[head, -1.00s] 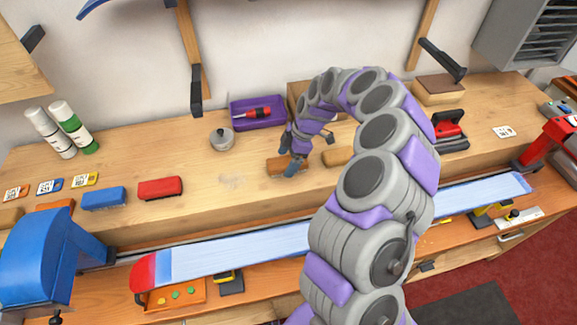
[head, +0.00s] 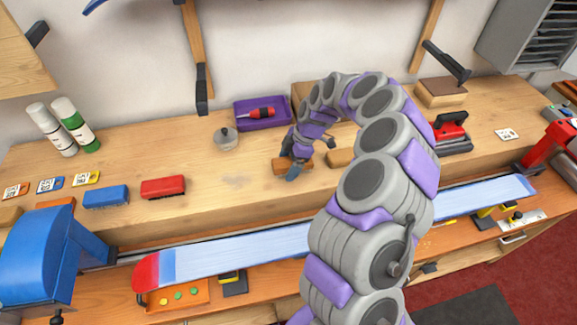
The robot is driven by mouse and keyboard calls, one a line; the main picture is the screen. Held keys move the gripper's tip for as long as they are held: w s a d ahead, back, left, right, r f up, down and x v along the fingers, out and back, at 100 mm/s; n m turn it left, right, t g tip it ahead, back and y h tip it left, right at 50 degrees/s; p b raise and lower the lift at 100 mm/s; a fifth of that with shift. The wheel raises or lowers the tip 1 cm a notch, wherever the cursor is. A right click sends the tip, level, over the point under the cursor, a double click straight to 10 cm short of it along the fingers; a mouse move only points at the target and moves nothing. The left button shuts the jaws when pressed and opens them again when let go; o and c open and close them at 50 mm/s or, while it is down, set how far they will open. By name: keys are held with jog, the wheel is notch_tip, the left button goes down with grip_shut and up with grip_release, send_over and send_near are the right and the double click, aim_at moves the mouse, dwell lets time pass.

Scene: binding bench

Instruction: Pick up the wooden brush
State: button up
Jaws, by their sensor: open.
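The wooden brush appears to be the brown block (head: 280,167) lying on the bench top in the head view. The gripper is open. The finger covers the middle of the block, and its brown ends show on either side. The far finger is mostly hidden, so I cannot tell whether the fingers touch the block. A second, lighter wooden block (head: 339,158) lies just to the right, partly behind my arm.
A purple tray (head: 243,124) with a red-handled tool and a grey round-lidded pot (head: 225,138) stand behind. Red (head: 163,187) and blue (head: 106,196) brushes lie to the left. A long blue ski (head: 240,252) runs along the front.

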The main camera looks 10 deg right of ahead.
jog(key=shift+d+f, duration=0.1)
jog(key=shift+d, duration=0.9)
jog(key=shift+a, duration=0.5)
jog(key=shift+c, duration=0.9)
jog(key=shift+a, duration=0.3)
jog(key=c, duration=0.3)
jog(key=shift+d, duration=0.6)
jog(key=c, duration=0.6)
